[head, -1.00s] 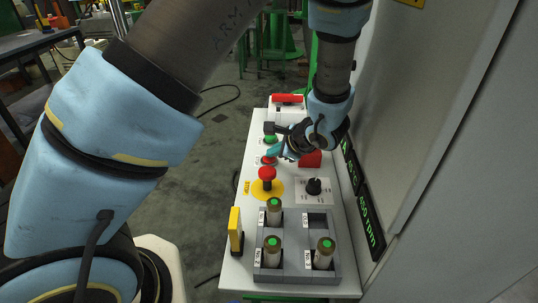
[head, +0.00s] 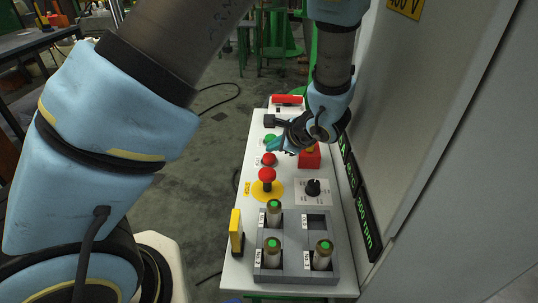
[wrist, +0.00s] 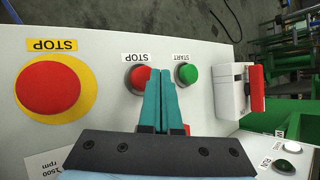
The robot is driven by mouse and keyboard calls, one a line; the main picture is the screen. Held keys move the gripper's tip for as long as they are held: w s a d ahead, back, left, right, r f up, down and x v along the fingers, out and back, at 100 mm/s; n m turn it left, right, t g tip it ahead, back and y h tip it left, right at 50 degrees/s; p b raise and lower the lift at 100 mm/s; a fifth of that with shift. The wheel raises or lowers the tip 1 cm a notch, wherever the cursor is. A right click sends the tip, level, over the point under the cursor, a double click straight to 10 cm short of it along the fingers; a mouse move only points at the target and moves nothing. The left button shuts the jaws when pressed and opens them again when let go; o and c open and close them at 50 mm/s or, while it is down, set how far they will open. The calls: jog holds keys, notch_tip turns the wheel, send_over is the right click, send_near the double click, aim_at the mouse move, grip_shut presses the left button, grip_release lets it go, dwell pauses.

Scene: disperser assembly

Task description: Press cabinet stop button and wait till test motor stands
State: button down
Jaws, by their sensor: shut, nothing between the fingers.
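The red cabinet stop button (head: 269,159) sits on the white panel between the green start button (head: 270,138) and the larger red mushroom stop (head: 267,174) on its yellow disc. My gripper (head: 271,146) hovers just beyond the stop button, its teal fingers shut and empty. In the wrist view the stop button (wrist: 137,77) is partly covered by the closed fingers (wrist: 160,74); the green start button (wrist: 187,73) is to their right. The fingers look clear of the stop button in the head view. The green display (head: 367,222) reads 200 rpm. The motor itself is not recognisable.
A grey rack (head: 297,275) with green-topped cylinders and one empty slot stands at the panel's near end. A yellow block (head: 236,231), a black dial (head: 313,187) and a red block (head: 310,157) are on the panel. The cabinet wall (head: 440,120) closes the right side.

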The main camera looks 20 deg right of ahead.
aim_at(273, 158)
jog(key=shift+r, duration=0.1)
jog(key=shift+r+p, duration=1.65)
jog(key=shift+r, duration=0.8)
jog(key=s+a+r+n+g+h+p, duration=0.1)
jog(key=a+r+n+g, duration=0.2)
jog(key=a+r+n, duration=0.3)
jog(key=s+a+r+n+g+h+p, duration=0.1)
jog(key=a+r+n+g, duration=0.3)
jog(key=a+n, duration=1.2)
jog(key=a+r+p, duration=0.1)
jog(key=a+r, duration=0.1)
jog(key=a, duration=0.6)
jog(key=shift+s+a+h, duration=0.35)
jog(key=shift+a+h, duration=0.05)
